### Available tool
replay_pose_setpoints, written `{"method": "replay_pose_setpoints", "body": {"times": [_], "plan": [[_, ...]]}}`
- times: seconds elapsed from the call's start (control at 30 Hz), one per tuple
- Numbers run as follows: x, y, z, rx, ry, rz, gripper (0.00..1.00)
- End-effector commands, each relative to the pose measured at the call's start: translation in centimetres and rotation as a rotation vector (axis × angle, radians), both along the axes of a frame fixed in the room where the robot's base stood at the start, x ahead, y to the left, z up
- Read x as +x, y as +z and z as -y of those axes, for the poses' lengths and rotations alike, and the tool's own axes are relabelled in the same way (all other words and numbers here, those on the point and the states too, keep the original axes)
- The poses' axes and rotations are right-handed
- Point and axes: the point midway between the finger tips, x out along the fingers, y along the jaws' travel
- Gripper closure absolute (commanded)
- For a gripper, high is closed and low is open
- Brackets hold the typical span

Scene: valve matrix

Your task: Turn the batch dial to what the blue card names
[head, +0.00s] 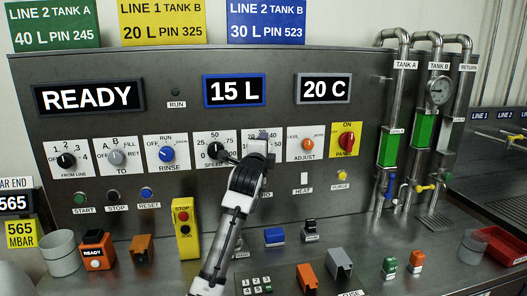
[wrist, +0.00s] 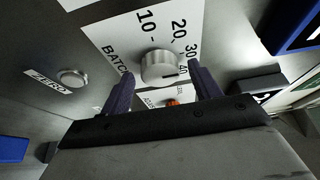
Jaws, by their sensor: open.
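The blue card (head: 266,22) stands on top of the panel in the head view and reads LINE 2 TANK B, 30 L, PIN 523. The batch dial is a silver knob (wrist: 158,66) on a white plate marked 10, 20, 30 and 40 in the wrist view. A dark mark on the knob lies on its right side, toward the 40, but its exact setting is hard to tell. My gripper (wrist: 160,80) is open, with one finger on each side of the knob; contact cannot be told.
A blue-framed display (head: 234,90) reads 15 L. The speed dial (head: 214,150) is close on the left and the orange adjust dial (head: 307,145) on the right. A ZERO button (wrist: 72,78) is near the dial.

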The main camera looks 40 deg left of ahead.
Motion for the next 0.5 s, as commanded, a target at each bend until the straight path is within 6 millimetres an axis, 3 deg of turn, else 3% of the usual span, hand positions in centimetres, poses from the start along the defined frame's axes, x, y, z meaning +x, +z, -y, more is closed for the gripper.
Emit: {"method": "replay_pose_setpoints", "body": {"times": [0.27, 0.5], "plan": [[-0.7, -0.1, 0.3, 0.001, 0.000, 0.003, 0.37], [-4.5, -0.3, 2.2, 0.003, 0.001, 0.004, 0.37]]}}
